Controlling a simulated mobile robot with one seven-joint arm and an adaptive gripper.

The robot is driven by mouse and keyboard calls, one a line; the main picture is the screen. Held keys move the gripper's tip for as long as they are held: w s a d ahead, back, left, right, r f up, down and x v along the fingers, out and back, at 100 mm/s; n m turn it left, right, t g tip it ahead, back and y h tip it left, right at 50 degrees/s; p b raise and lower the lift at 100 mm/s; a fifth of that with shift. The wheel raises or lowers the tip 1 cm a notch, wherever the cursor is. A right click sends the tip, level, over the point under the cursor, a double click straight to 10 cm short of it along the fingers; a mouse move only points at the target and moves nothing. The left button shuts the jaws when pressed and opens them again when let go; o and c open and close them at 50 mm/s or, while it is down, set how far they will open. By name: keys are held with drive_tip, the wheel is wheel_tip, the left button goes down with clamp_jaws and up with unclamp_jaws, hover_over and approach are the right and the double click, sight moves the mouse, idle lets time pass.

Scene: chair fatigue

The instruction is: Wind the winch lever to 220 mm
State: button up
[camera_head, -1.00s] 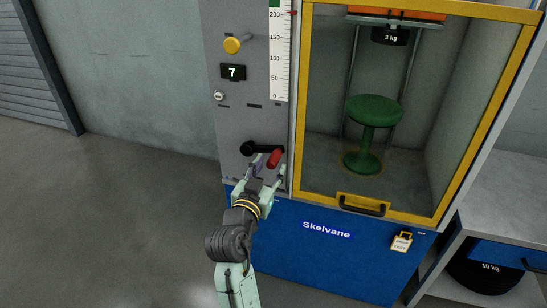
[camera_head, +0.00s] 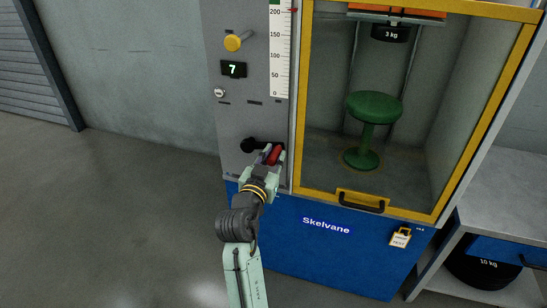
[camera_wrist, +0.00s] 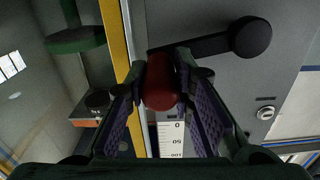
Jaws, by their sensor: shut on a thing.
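The winch lever has a black hub and arm (camera_head: 251,145) on the grey panel and a red grip (camera_head: 275,154) at its right end. My gripper (camera_head: 271,156) is shut on the red grip. In the wrist view the red grip (camera_wrist: 161,82) sits between my two fingers (camera_wrist: 163,98), and the black arm (camera_wrist: 205,46) runs from it to the round hub. The white height scale (camera_head: 279,50) stands above the lever, with a red pointer (camera_head: 293,10) near the 200 mark. The lower side of the grip is hidden by my fingers in the head view.
A yellow-framed glazed cabinet (camera_head: 298,110) holds a green stool (camera_head: 375,108) under a 3 kg weight (camera_head: 391,33). A yellow knob (camera_head: 234,43), a display reading 7 (camera_head: 233,69) and a small lock (camera_head: 220,92) are on the panel.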

clamp_jaws()
drive_tip(key=shift+f, duration=0.1)
wheel_tip(320, 180, down, 2)
drive_tip(key=m+b, duration=0.1)
drive_tip(key=b, duration=0.3)
drive_tip(key=shift+d+f+m, duration=0.1)
drive_tip(key=shift+m, duration=0.2)
drive_tip(key=f+m+b, duration=0.1)
drive_tip(key=m+b, duration=0.1)
drive_tip(key=b, duration=0.2)
drive_tip(key=shift+f, duration=0.35)
